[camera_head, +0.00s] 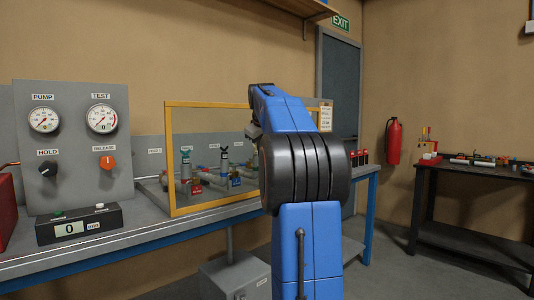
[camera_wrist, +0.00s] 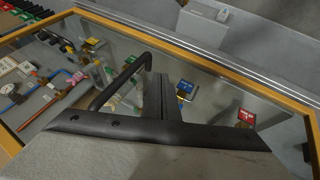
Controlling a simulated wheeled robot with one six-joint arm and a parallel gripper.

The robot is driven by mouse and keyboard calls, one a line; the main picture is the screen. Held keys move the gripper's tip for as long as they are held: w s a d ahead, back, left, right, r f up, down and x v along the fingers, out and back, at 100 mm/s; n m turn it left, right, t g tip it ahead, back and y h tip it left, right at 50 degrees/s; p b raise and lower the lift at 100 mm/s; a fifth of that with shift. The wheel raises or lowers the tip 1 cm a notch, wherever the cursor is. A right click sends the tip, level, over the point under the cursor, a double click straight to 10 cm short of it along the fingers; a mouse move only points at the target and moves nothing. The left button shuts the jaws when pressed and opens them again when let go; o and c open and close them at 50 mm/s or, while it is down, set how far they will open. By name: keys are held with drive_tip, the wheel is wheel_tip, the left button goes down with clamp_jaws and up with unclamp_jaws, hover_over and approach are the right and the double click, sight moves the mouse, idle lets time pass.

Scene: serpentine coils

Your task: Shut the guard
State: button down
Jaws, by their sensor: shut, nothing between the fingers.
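The guard is a clear panel in a yellow frame (camera_head: 168,160). In the head view it stands upright on the bench, with coils and valves showing through it. My arm hides its right part. In the wrist view its yellow frame (camera_wrist: 215,62) crosses the picture, and a bent black bar (camera_wrist: 115,84), apparently its handle, lies just left of my gripper (camera_wrist: 161,78). My gripper is shut and empty. I cannot tell whether it touches the bar or the panel. The head view hides my gripper behind my arm.
A grey gauge panel (camera_head: 75,135) and a counter box (camera_head: 80,224) stand left on the bench (camera_head: 150,233). Through the clear panel are valves with tags (camera_wrist: 246,118). A grey box (camera_head: 236,276) is below the bench. A dark table (camera_head: 470,176) stands right, with free floor between.

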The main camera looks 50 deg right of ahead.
drive_tip(key=v, duration=0.9)
drive_tip(key=shift+r, duration=0.2)
drive_tip(key=shift+s+a, duration=0.1)
drive_tip(key=shift+a, duration=0.05)
